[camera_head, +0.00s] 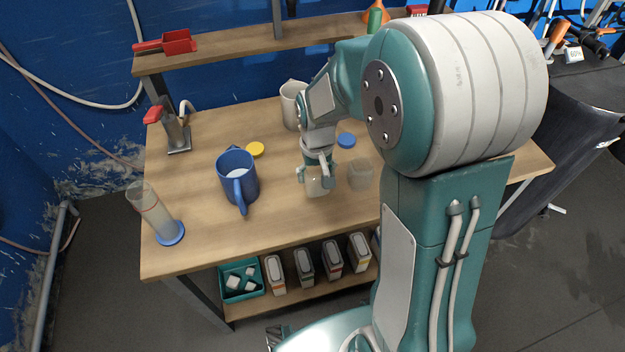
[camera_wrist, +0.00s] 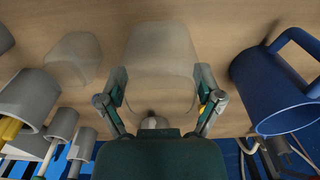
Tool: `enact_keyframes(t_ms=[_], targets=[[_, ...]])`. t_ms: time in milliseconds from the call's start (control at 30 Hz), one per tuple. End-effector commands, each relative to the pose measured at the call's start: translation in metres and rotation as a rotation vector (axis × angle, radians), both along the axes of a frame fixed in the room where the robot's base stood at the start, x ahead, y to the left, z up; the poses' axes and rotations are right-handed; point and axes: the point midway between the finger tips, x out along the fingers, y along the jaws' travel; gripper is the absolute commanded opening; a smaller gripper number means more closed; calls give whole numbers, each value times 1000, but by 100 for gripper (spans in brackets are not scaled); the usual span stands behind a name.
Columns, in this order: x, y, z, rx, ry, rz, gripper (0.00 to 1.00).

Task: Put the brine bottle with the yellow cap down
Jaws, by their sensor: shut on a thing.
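A clear, see-through bottle (camera_head: 317,183) is held upright by my gripper (camera_head: 317,166), low over the wooden table or on it; I cannot tell whether its base touches. In the wrist view the bottle (camera_wrist: 160,50) sits between the two fingers of my gripper (camera_wrist: 160,85), which press its sides. No cap is visible on it. A yellow cap (camera_head: 255,149) lies loose on the table to the left, behind the blue mug. A second clear bottle (camera_head: 360,175) stands close to the right of the held one; it also shows in the wrist view (camera_wrist: 75,55).
The wooden table (camera_head: 200,245) has free room at its front. A blue mug (camera_head: 238,178) stands left of the gripper, a blue cap (camera_head: 346,140) and a pale jug (camera_head: 292,103) behind it. A tall cylinder (camera_head: 153,212) on a blue base stands at the left edge.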

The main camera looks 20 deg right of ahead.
Motion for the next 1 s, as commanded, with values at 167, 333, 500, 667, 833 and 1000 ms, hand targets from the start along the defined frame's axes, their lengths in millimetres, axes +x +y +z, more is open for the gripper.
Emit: enact_keyframes(t_ms=[167,333,500,667,833,1000], targets=[[21,-1,-27,0,2,0,24],[31,-2,-38,0,-1,0,24],[37,-2,-53,0,3,0,24],[36,-2,-74,0,2,0,24],[37,-2,-74,0,-2,0,24],[37,-2,-77,0,-1,0,89]])
